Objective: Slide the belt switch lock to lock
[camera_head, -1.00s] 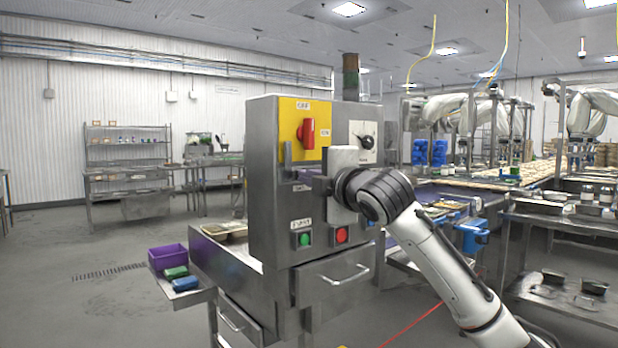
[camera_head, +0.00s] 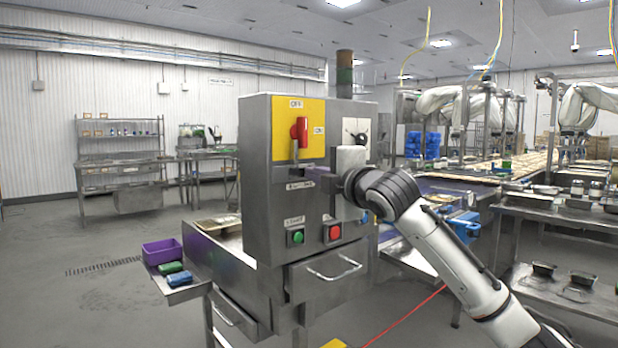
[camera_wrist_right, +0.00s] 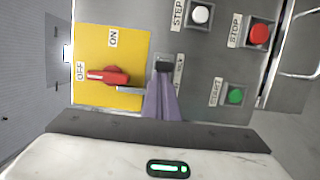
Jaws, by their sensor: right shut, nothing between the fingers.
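The cabinet's yellow switch plate (camera_head: 315,112) carries a red rotary switch (camera_head: 299,130) between OFF and ON labels; it also shows in the right wrist view (camera_wrist_right: 108,75). A grey bar, which looks like the switch lock (camera_head: 295,155), stands upright at the plate's lower edge, close to the red handle. In the right wrist view the bar (camera_wrist_right: 130,90) lies beside my purple fingers. My right gripper (camera_head: 322,181) is shut and empty at the cabinet face just below the yellow plate.
Below are a green button (camera_head: 298,237) and a red button (camera_head: 335,232), then a drawer handle (camera_head: 335,268). A black rotary knob (camera_head: 358,138) sits right of the plate. A purple bin (camera_head: 162,251) stands on a side shelf at lower left.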

